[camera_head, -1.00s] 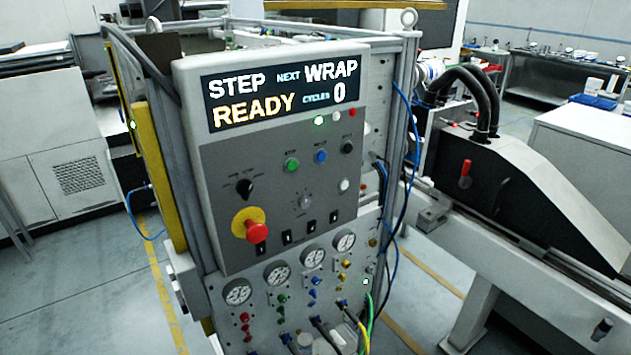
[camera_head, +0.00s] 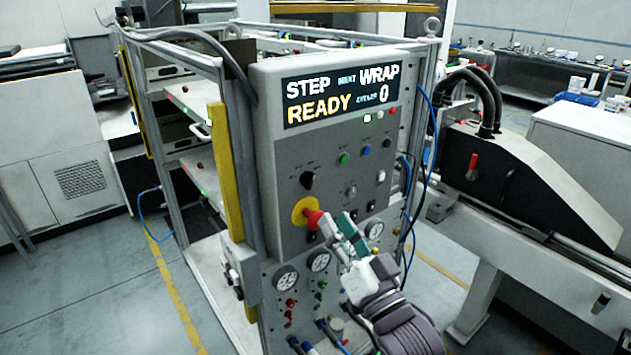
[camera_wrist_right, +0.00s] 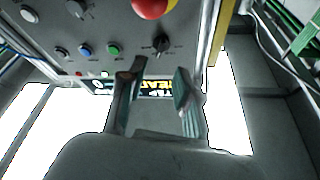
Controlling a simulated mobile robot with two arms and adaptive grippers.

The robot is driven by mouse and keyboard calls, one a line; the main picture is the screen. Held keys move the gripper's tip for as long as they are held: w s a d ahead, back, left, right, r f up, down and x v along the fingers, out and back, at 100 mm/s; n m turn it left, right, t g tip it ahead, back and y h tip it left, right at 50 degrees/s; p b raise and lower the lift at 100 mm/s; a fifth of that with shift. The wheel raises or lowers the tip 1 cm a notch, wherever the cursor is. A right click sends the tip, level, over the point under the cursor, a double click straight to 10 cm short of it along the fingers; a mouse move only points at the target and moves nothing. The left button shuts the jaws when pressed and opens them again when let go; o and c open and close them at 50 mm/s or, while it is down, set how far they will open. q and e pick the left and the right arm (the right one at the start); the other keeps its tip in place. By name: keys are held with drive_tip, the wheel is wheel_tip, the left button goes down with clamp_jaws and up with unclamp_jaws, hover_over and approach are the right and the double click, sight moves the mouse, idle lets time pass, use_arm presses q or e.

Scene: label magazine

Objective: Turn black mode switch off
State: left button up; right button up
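The black mode switch (camera_head: 307,180) is a round knob on the grey control panel (camera_head: 283,165), above the red emergency button (camera_head: 313,217) on its yellow plate. In the right wrist view, where the panel appears upside down, the black switch (camera_wrist_right: 161,43) is just beyond the fingertips, beside the red button (camera_wrist_right: 153,8). My right gripper (camera_head: 340,222) is in front of the lower panel, to the right of the red button and lower than the switch. In the wrist view my right gripper (camera_wrist_right: 158,72) is open, with nothing between its fingers. My left gripper is out of view.
The display (camera_head: 340,95) reads STEP, WRAP and READY. Green (camera_head: 344,158) and blue (camera_head: 367,151) buttons are to the right of the switch. Gauges (camera_head: 319,260) and hoses are below the panel. A yellow post (camera_head: 227,175) stands to its left.

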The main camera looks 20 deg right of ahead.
sight(312, 182)
drive_tip(key=p+x, duration=0.2)
drive_tip(key=x, duration=0.6)
drive_tip(key=shift+p, duration=0.3)
drive_tip(key=shift+w+a+r, duration=0.1)
drive_tip(key=shift+w+a, duration=0.05)
drive_tip(key=shift+w, duration=0.4)
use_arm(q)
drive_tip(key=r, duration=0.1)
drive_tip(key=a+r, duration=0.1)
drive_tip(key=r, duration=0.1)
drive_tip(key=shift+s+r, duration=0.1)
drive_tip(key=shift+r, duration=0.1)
use_arm(e)
drive_tip(key=shift+c, duration=0.8)
drive_tip(key=shift+s, duration=0.1)
clamp_jaws()
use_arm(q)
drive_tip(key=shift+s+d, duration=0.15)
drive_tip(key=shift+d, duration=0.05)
use_arm(e)
drive_tip(key=shift+s+r, duration=0.1)
